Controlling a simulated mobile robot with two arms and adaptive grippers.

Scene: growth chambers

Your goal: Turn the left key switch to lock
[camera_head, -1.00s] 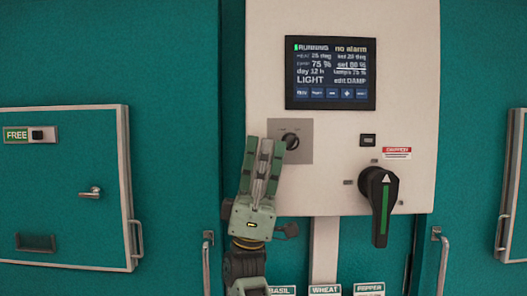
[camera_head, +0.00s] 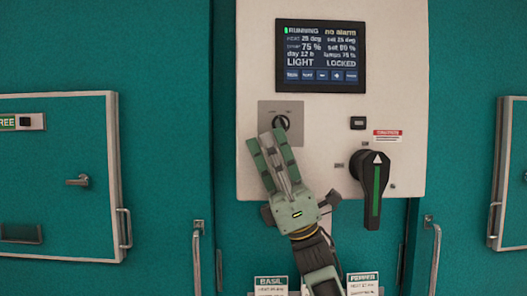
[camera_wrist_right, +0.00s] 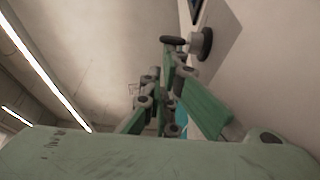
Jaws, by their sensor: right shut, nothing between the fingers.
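The key switch (camera_head: 281,122) is a dark round switch with a key on a grey square plate (camera_head: 265,109), under the screen on the white control panel. The screen (camera_head: 320,56) reads "LOCKED" at its lower right. My right gripper (camera_head: 267,139) is shut and empty, its fingertips just below the key switch and overlapping the plate's lower part in the head view. In the right wrist view, the key switch (camera_wrist_right: 201,43) stands out from the panel beyond the fingers (camera_wrist_right: 175,95), apparently clear of them. My left gripper is not in view.
Teal chamber doors with handles stand on both sides. Crop labels such as "BASIL" (camera_head: 271,282) hang below.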

